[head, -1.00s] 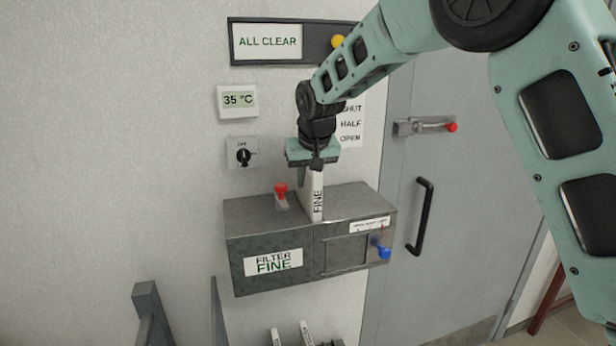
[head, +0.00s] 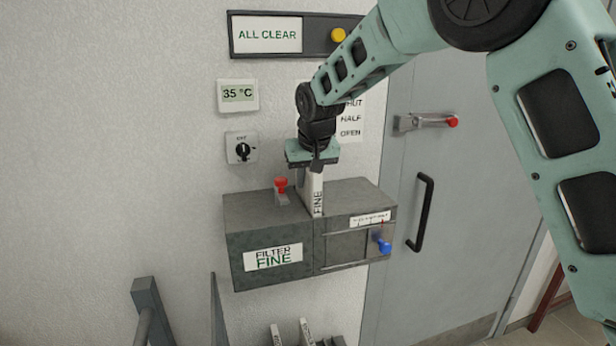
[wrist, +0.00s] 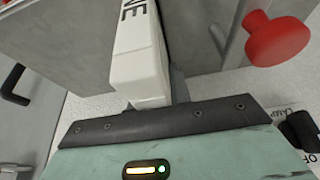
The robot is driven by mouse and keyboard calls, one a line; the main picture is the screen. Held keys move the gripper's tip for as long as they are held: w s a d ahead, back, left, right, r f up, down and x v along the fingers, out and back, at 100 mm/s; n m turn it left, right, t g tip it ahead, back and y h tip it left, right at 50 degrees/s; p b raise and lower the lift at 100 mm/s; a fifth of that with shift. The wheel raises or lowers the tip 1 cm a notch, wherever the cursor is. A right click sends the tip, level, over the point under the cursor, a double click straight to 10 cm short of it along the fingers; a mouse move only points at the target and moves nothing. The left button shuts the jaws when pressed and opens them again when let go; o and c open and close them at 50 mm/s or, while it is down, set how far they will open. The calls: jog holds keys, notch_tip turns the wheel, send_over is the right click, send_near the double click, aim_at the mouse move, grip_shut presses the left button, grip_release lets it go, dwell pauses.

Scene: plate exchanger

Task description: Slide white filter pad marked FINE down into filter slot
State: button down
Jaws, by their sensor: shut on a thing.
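The white filter pad marked FINE (head: 317,193) stands upright in the top of the grey filter box (head: 243,215), with its lower part hidden inside the slot. My gripper (head: 312,168) is above the box and shut on the pad's upper end. In the wrist view the pad (wrist: 140,62) runs from my gripper (wrist: 152,104) towards the box top, with part of its lettering visible. The box front carries a label reading FILTER FINE (head: 273,257).
A red knob (head: 281,184) stands on the box top left of the pad, close to my gripper. A blue knob (head: 384,246) sticks out at the front right. A grey door with a black handle (head: 421,212) is at right. Other pads (head: 306,331) stand below.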

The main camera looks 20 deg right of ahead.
jog(key=shift+f+b, duration=0.9)
jog(key=shift+f, duration=0.6)
jog(key=shift+s+f+b, duration=0.2)
jog(key=shift+f+b, duration=0.1)
jog(key=shift+f, duration=0.25)
jog(key=shift+s+f+b, duration=0.15)
jog(key=shift+f+b, duration=0.15)
jog(key=shift+f, duration=0.2)
jog(key=c, duration=1.4)
grip_release()
jog(key=shift+o, duration=1)
jog(key=r+p, duration=0.2)
jog(key=r, duration=0.1)
jog(key=r+p, duration=0.2)
jog(key=r, duration=0.1)
jog(key=r+p, duration=0.3)
jog(key=shift+w+r, duration=0.25)
jog(key=shift+w, duration=0.1)
